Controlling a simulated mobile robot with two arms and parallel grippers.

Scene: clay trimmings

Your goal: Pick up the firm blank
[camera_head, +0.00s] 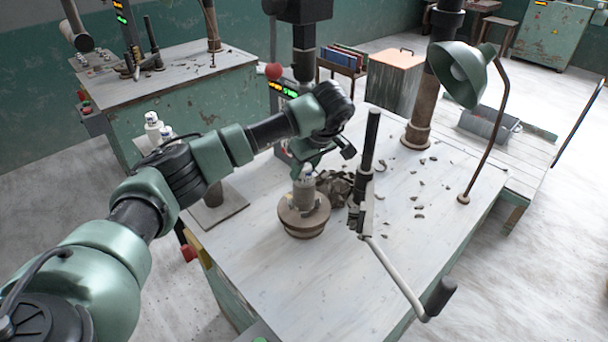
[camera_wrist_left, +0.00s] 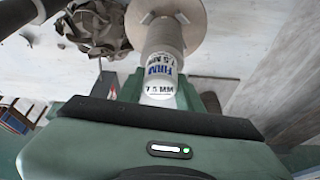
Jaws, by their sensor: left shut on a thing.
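The firm blank (camera_head: 304,194) is a grey-brown cylinder with a white labelled end, upright over a round brown wheel head (camera_head: 303,228) on the workbench. In the left wrist view the blank (camera_wrist_left: 162,40) shows "FIRM 7.5 MM" on its white end, and the pale disc (camera_wrist_left: 202,50) lies beyond it. My left gripper (camera_head: 310,168) comes down from above and is shut on the blank's labelled top. I cannot tell whether the blank's foot touches the disc. My right gripper is not in view.
A heap of dark clay trimmings (camera_head: 336,187) lies right beside the wheel head. A crank-handled tool (camera_head: 362,205) stands right of it, its handle reaching toward the front. A lamp (camera_head: 462,72) and scattered scraps are farther right. White-labelled containers (camera_head: 153,125) stand at left. The front bench is clear.

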